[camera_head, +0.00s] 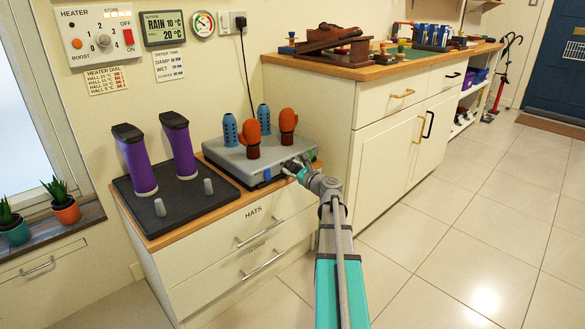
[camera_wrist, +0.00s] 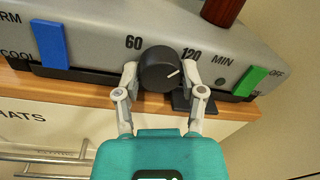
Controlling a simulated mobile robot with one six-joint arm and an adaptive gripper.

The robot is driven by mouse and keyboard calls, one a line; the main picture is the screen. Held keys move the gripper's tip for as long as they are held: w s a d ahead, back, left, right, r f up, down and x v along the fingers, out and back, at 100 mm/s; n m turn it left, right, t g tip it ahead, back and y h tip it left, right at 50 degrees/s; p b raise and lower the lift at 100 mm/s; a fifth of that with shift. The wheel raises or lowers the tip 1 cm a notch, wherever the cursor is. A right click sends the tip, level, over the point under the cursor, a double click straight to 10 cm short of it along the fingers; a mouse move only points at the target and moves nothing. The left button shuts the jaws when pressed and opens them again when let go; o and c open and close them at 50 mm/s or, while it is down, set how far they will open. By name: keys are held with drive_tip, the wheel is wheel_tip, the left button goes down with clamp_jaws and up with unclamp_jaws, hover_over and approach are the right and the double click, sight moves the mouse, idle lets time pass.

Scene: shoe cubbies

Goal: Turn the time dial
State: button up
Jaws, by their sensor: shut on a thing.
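The time dial (camera_wrist: 160,69) is a round black knob with a white pointer line, on the front of a grey dryer. In the wrist view the pointer aims to the upper right, towards the "120" mark. A "60" mark stands to the left. My gripper (camera_wrist: 160,78) has one finger on each side of the dial and is shut on it. In the head view the grey dryer (camera_head: 224,157) stands on the drawer cabinet. My gripper (camera_head: 299,170) is at its front right there and hides most of the dial.
A blue slider (camera_wrist: 50,44) is left of the dial and a green slider (camera_wrist: 251,81) is right. Red mitts (camera_head: 252,138) and blue posts (camera_head: 230,129) stand on the dryer. Purple boots (camera_head: 139,165) stand on a black rack to the left. A wall sign (camera_head: 163,29) reads RAIN.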

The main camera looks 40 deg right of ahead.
drive_tip(key=shift+w+m, duration=0.15)
drive_tip(key=shift+m, duration=0.55)
drive_tip(key=o, duration=1.1)
drive_tip(key=shift+o, duration=0.2)
drive_tip(key=shift+s, duration=0.2)
drive_tip(key=s, duration=1.1)
drive_tip(key=shift+s, duration=0.4)
drive_tip(key=shift+d, duration=0.1)
